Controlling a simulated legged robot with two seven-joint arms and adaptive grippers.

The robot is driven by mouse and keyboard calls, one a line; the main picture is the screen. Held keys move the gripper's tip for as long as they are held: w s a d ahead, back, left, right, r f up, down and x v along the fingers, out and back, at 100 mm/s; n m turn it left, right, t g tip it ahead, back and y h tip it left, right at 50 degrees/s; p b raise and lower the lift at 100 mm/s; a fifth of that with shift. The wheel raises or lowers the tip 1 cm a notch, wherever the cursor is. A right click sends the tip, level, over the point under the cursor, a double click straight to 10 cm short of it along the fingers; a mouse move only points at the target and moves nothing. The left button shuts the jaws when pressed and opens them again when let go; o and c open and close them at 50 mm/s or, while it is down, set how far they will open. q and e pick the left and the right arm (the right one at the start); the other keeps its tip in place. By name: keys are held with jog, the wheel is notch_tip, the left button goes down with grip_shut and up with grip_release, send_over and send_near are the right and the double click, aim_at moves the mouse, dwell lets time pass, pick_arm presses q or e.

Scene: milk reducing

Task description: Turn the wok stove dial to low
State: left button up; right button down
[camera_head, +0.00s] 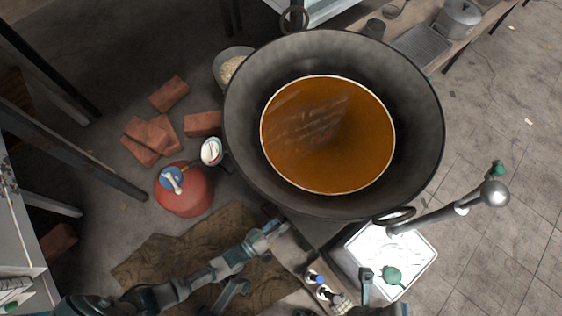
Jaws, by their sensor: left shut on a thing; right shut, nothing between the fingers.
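A large black wok (415,125) full of brown liquid (345,170) sits on the wok stove (318,232), which is mostly hidden beneath it. My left gripper (272,228) reaches in from the lower left to the stove's front edge, just below the wok rim. It is shut on a small part there, where the stove dial seems to be. The fingers hide the dial, and its setting cannot be read. My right gripper (366,274) is shut and empty at the bottom, in front of the white tray.
A red gas cylinder (190,200) with a blue-topped valve (172,180) stands left of the stove, near loose bricks (150,138). A white tray (415,262) with a green item (392,276) and small bottles (322,288) are close to my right gripper.

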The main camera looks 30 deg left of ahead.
pick_arm(q)
jog(key=shift+w+r, duration=0.25)
jog(key=shift+r, duration=0.05)
jog(key=o, duration=1.1)
jog(key=shift+s+f, duration=0.1)
jog(key=shift+f, duration=0.05)
jog(key=v, duration=0.7)
jog(key=shift+s, duration=0.25)
